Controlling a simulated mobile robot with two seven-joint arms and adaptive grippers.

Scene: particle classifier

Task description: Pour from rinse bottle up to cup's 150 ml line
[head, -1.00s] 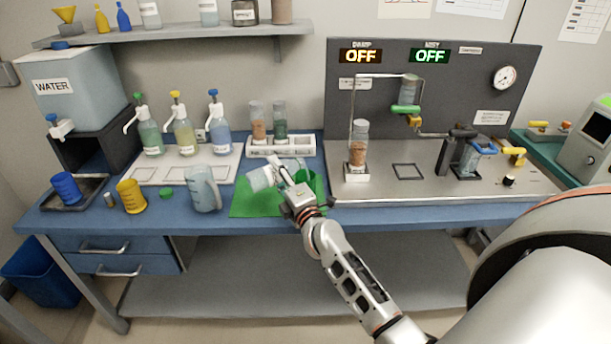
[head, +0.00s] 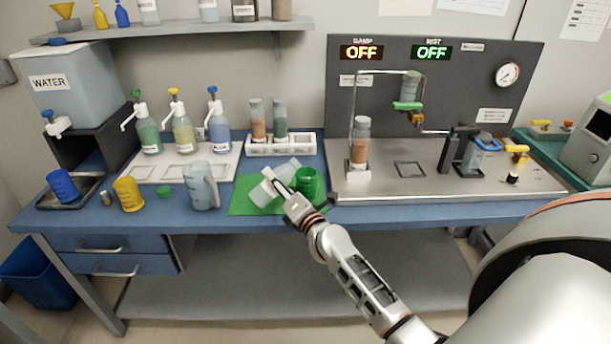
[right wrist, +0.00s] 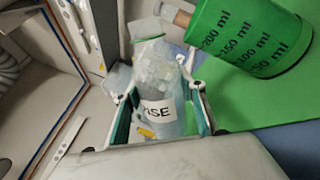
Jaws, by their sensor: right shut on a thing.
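My right gripper (head: 277,186) is shut on the clear rinse bottle (head: 262,194), holding it tilted just left of the green cup (head: 308,183). The bottle's right end leans up toward the cup. In the right wrist view the bottle (right wrist: 160,85) lies between both fingers, its label partly hidden and reading "SE"; clear liquid shows inside. The cup (right wrist: 245,45) in that view shows printed lines including 200, 150 and 100 ml. The cup stands upright on a green mat (head: 240,206). Its inside level cannot be seen. My left gripper does not show.
A clear pitcher (head: 200,188) stands left of the mat, with a yellow cup (head: 129,195) and a blue cup (head: 63,186) further left. Pump bottles (head: 183,135) and a white vial rack (head: 281,148) stand behind. The metal plate (head: 440,185) is to the right.

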